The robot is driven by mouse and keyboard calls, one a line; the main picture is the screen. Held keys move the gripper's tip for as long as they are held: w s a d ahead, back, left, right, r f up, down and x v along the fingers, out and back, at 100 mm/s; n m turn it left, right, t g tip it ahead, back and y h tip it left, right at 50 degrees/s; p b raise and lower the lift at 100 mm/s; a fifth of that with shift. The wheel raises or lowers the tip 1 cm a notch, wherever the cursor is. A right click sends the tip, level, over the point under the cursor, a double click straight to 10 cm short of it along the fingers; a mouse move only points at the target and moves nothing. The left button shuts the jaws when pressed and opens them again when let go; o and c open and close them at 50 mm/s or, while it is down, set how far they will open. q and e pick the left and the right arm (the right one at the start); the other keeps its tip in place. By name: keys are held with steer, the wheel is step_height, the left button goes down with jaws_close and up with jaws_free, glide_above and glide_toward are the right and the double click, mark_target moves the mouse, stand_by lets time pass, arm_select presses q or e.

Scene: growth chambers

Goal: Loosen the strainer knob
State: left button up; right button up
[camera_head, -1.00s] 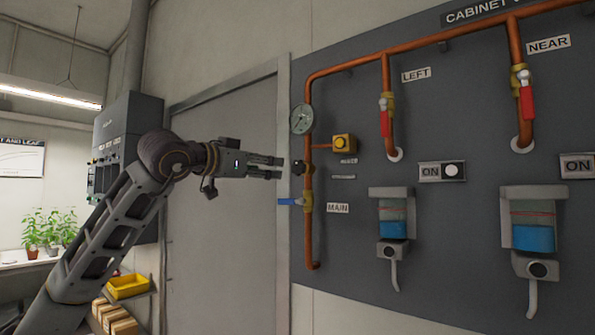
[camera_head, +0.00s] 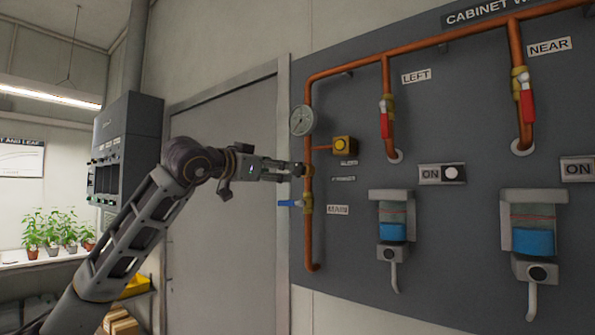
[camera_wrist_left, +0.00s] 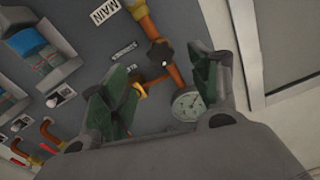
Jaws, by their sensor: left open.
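The strainer knob is a dark, lobed knob (camera_wrist_left: 160,53) on the copper main pipe. In the left wrist view it shows just ahead of the gap between my fingertips. My left gripper (camera_head: 288,170) is open, its fingers pointing right at the knob's height. In the left wrist view the two green-padded fingers (camera_wrist_left: 165,82) stand wide apart with nothing between the pads. In the head view the fingertips overlap the knob (camera_head: 299,169), so I cannot tell whether they touch it. My right gripper is not in view.
A round gauge (camera_head: 301,120) sits above the knob and a blue valve handle (camera_head: 290,203) just below it. A yellow button box (camera_head: 344,146) is to the right. Red valve handles (camera_head: 385,122) hang further right. A grey door (camera_head: 225,220) is behind my arm.

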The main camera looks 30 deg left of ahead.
mark_target(296, 171)
arm_select(q)
steer(key=w, duration=0.2)
steer(key=w+p, duration=0.1)
steer(key=w, duration=0.5)
steer(key=shift+w+d+p, duration=0.15)
steer(key=shift+d+p, duration=0.2)
steer(key=shift+w, duration=0.8)
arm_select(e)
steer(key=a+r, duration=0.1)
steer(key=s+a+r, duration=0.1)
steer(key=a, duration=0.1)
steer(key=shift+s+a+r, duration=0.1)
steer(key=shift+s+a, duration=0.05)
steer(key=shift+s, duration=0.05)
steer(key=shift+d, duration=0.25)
arm_select(q)
steer(key=shift+c, duration=0.9)
steer(key=c, duration=0.8)
steer(key=shift+c, duration=0.2)
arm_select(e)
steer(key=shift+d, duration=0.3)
